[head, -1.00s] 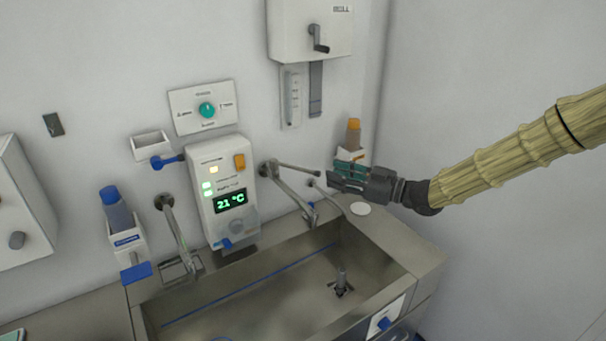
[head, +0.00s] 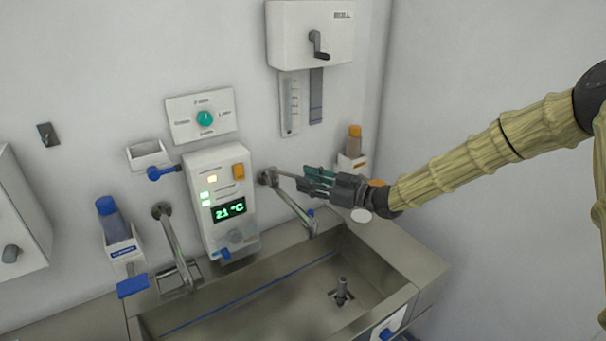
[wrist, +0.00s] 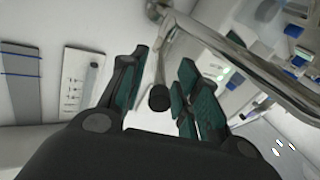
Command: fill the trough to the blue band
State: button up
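The steel trough (head: 225,281) has a blue band (head: 250,293) along its inner back wall. My gripper (head: 308,182) is at the lever's outer end. In the wrist view, the lever's dark round tip (wrist: 159,98) lies between the spread green-padded fingers of my gripper (wrist: 160,92), with gaps showing on both sides.
A white control box (head: 222,195) reading 21 °C is left of the tap. A second spout (head: 174,245) stands farther left. An orange-capped bottle (head: 354,142) in a wall holder is behind my gripper. A white disc (head: 361,215) lies on the right ledge.

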jog(key=shift+x, duration=0.95)
grip_shut()
